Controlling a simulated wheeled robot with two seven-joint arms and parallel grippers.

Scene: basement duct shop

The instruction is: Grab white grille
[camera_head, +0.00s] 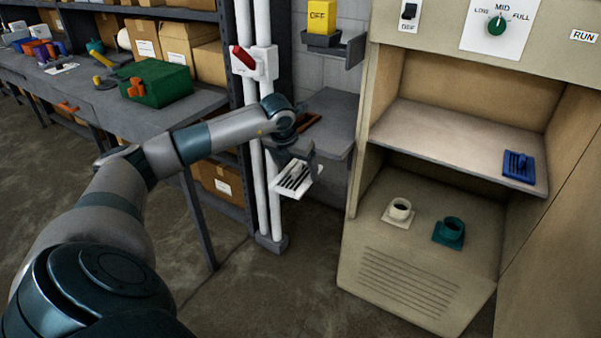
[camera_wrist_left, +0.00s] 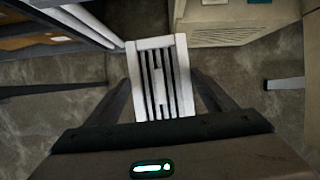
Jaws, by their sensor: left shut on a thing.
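The white grille (camera_head: 297,178) hangs tilted in my left gripper (camera_head: 300,158), beside the small grey shelf and above the floor. In the left wrist view the grille (camera_wrist_left: 160,62) sits between the two fingers of the left gripper (camera_wrist_left: 163,92), its dark slots facing the camera. The left gripper is shut on it. My right gripper is in neither view.
A grey shelf (camera_head: 333,118) with a brown item stands just behind the gripper, near white pipes (camera_head: 263,205). The beige cabinet (camera_head: 370,255) at right holds a blue grille (camera_head: 518,166), a white collar (camera_head: 399,211) and a teal collar (camera_head: 449,232). A workbench (camera_head: 195,104) bears a green box (camera_head: 155,83).

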